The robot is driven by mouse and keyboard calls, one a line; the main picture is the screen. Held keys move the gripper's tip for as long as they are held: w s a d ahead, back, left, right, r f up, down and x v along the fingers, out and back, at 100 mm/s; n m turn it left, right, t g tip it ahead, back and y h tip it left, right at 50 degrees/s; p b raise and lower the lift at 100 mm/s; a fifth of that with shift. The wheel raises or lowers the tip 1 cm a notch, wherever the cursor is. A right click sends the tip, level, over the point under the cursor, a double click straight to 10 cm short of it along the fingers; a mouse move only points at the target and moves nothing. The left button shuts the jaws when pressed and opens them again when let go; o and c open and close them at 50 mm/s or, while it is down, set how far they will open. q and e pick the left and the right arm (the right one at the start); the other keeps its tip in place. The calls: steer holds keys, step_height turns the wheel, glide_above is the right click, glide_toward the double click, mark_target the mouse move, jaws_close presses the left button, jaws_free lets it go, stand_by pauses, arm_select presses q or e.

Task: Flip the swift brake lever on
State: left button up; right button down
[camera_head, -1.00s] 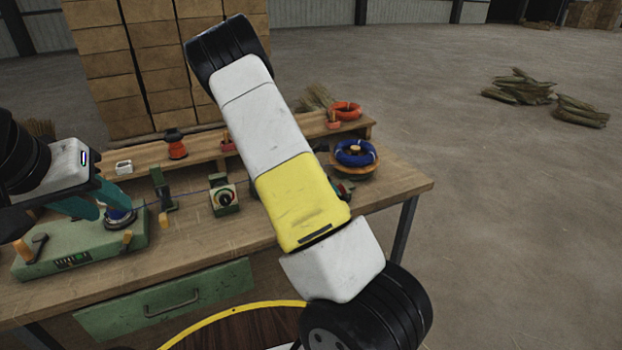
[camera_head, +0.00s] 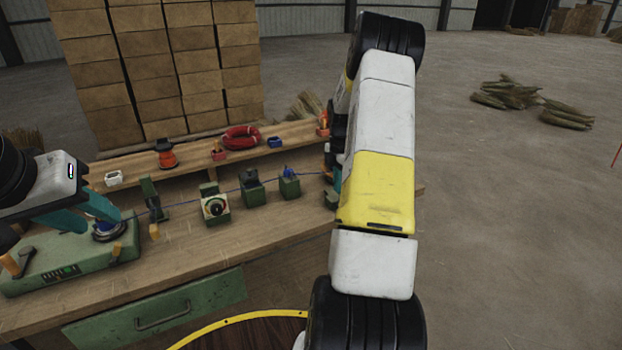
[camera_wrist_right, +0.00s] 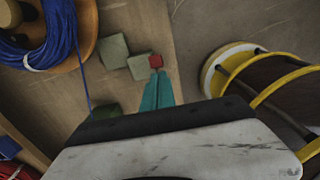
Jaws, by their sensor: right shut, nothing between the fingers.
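In the right wrist view, a small red knob (camera_wrist_right: 156,61) sits beside a green block (camera_wrist_right: 141,67) on the bench; I take it for the brake lever. My right gripper (camera_wrist_right: 157,76) is shut and empty, its teal fingertips right at the knob; whether they touch it I cannot tell. The swift's wooden disc (camera_wrist_right: 84,52) with a blue wire coil (camera_wrist_right: 50,40) is at upper left. In the head view my right arm hides the swift and lever. My left gripper (camera_head: 98,222) is at the small spool (camera_head: 109,231) on the green winder (camera_head: 75,262); its grip is unclear.
A blue wire runs along the bench (camera_head: 270,222) past a dial box (camera_head: 215,206) and green guide blocks (camera_head: 289,188). A red coil (camera_head: 241,137) lies on the back shelf. A yellow-rimmed round container (camera_head: 240,325) stands in front of the bench.

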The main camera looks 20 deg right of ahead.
steer(key=shift+d+r, duration=0.1)
steer(key=shift+r, duration=0.7)
step_height(320, 180, up, 12)
steer(key=shift+a+f, duration=0.2)
steer(key=shift+a, duration=0.2)
stand_by(0.4)
